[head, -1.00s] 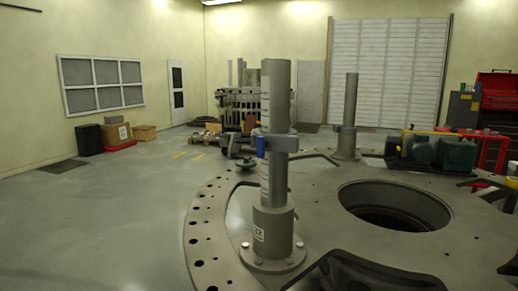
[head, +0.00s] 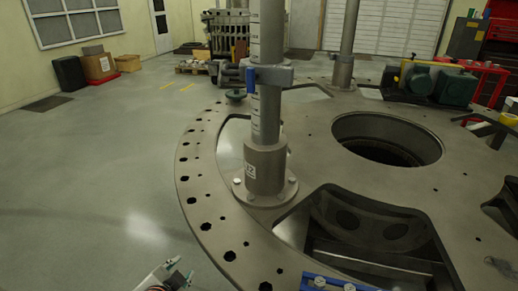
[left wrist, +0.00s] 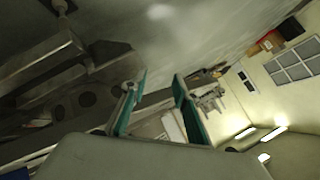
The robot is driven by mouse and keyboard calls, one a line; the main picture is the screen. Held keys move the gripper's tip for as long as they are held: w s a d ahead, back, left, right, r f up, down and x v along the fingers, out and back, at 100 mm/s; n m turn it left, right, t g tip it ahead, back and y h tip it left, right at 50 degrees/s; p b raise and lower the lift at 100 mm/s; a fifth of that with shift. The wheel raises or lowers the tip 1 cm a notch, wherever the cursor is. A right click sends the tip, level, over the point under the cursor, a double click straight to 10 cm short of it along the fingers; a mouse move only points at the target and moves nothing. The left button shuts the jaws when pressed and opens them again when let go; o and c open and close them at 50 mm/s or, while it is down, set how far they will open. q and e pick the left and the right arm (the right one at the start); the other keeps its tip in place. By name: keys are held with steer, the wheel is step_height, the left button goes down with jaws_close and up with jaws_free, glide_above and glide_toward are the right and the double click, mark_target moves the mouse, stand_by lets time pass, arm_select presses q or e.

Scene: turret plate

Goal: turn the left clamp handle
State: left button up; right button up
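The clamp (head: 275,75) is a grey block around the tall grey post (head: 266,120) left of centre in the head view. Its blue handle (head: 251,78) hangs upright on the clamp's left side. My left gripper (head: 181,270) shows at the bottom edge of the head view, low and left of the post, well apart from the handle. In the left wrist view its two teal fingers (left wrist: 156,105) are spread with nothing between them. The clamp handle cannot be made out in the left wrist view. My right gripper cannot be made out.
The round turret plate (head: 215,235) has a large central hole (head: 385,140) and a cut-out near the front. A second post (head: 346,45) and a green pump (head: 455,87) stand farther back. A blue part (head: 325,284) shows at the bottom edge. The floor at left is clear.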

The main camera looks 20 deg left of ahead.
arm_select(q)
steer(key=w+d+r+n+t+h, duration=0.1)
steer(key=w+d+r+t, duration=0.15)
steer(key=w+r, duration=0.5)
steer(key=w+d+r+n+t, duration=0.25)
steer(key=w+r, duration=0.35)
steer(key=r, duration=0.3)
steer(key=n+t+h, duration=0.1)
steer(key=t+h, duration=0.3)
steer(key=t, duration=0.4)
glide_toward(249, 80)
steer(key=x, duration=0.4)
steer(key=p+x, duration=0.2)
steer(key=x, duration=0.5)
jaws_close()
